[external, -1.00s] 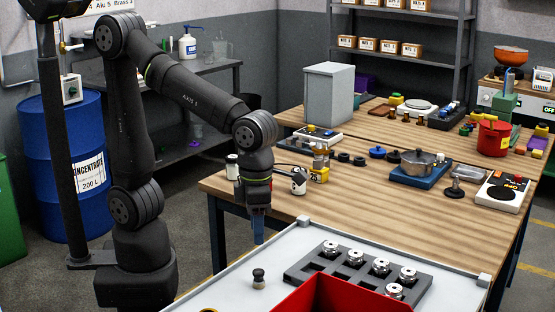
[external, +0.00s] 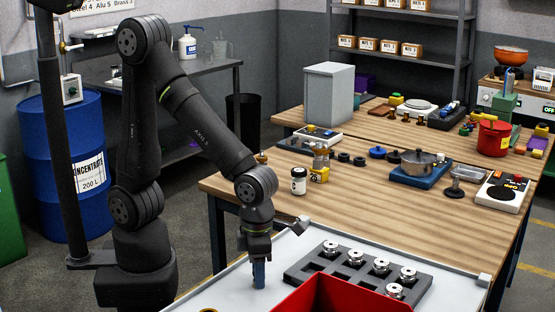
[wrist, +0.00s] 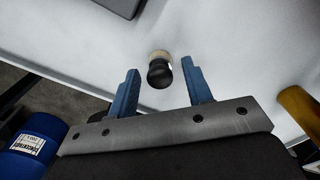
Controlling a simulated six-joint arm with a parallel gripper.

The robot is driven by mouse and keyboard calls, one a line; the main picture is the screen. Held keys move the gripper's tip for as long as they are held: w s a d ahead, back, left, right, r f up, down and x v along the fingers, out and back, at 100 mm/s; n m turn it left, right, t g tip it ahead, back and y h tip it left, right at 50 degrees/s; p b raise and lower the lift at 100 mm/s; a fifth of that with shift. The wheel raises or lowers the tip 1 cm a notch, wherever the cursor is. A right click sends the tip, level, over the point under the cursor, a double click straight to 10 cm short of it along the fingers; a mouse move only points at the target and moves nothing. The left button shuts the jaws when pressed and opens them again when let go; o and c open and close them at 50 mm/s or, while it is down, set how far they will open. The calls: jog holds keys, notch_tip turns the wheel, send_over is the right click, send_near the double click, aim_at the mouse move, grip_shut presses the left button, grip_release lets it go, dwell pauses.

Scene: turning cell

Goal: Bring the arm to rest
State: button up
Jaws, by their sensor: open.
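My gripper (external: 259,286) points down over the white table (external: 225,293), low and near its left part. In the wrist view its two blue fingers (wrist: 162,77) are apart, with nothing gripped. A small piece with a round black knob and a pale base (wrist: 160,72) shows between the fingertips on the white surface. In the external view the fingers hide this piece. I cannot tell whether the fingers touch it.
A grey block (external: 313,265) with several silver parts and a red bin (external: 340,296) stand to the gripper's right. A brass-coloured cylinder (wrist: 298,104) is at right in the wrist view.

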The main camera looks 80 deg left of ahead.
jog(key=shift+f, duration=0.4)
jog(key=shift+r, duration=1.1)
jog(key=shift+f, duration=0.1)
